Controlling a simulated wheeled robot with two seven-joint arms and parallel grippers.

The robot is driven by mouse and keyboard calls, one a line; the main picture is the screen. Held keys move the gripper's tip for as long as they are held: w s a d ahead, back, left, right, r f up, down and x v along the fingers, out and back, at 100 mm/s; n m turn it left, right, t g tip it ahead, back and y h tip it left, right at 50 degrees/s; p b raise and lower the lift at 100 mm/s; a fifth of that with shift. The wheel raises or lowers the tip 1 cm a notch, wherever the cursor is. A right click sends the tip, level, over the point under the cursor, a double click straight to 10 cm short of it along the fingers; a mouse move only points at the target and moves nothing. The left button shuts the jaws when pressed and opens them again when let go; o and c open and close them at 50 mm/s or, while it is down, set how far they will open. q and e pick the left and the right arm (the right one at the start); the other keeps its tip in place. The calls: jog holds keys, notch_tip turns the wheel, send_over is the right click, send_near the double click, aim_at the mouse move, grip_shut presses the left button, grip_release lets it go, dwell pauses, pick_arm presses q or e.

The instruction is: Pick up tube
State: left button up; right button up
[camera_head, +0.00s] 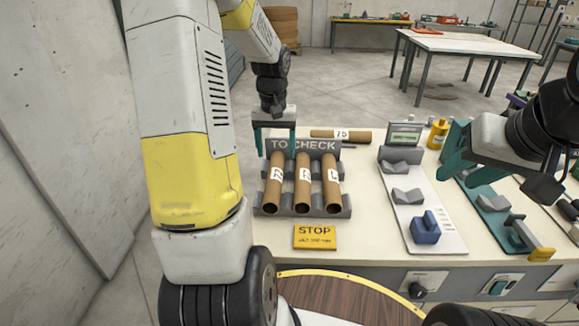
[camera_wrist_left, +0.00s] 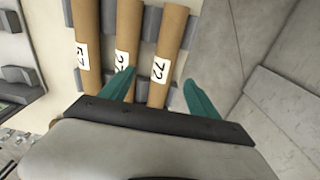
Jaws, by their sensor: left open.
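Three brown cardboard tubes lie side by side in a grey "TO CHECK" rack (camera_head: 346,205): a left tube (camera_head: 272,195), a middle tube (camera_head: 302,196) and a right tube (camera_head: 332,195). Each has a white number label. My left gripper (camera_head: 278,146) is open and empty above the far end of the left tube. In the left wrist view, the open fingers (camera_wrist_left: 163,88) lie either side of the tube labelled 72 (camera_wrist_left: 166,52), with the other tubes to the left. My right gripper (camera_head: 455,165) is at the right, partly hidden; its opening is unclear.
Another tube (camera_head: 345,135) lies crosswise behind the rack. A yellow STOP sign (camera_head: 315,237) is in front. A white board with grey cradles and a blue block (camera_head: 425,228) stands to the right, with a display (camera_head: 404,133) behind. A yellow bottle (camera_head: 438,134) is farther back.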

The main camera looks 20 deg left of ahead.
pick_arm(q)
send_over(274, 173)
jog(key=shift+g, duration=0.3)
jog(key=f, duration=0.4)
jog(key=shift+s+f, duration=0.2)
jog(key=f, duration=0.7)
jog(key=shift+w+f, duration=0.25)
jog(key=c, duration=1.5)
jog(key=shift+r, duration=0.15)
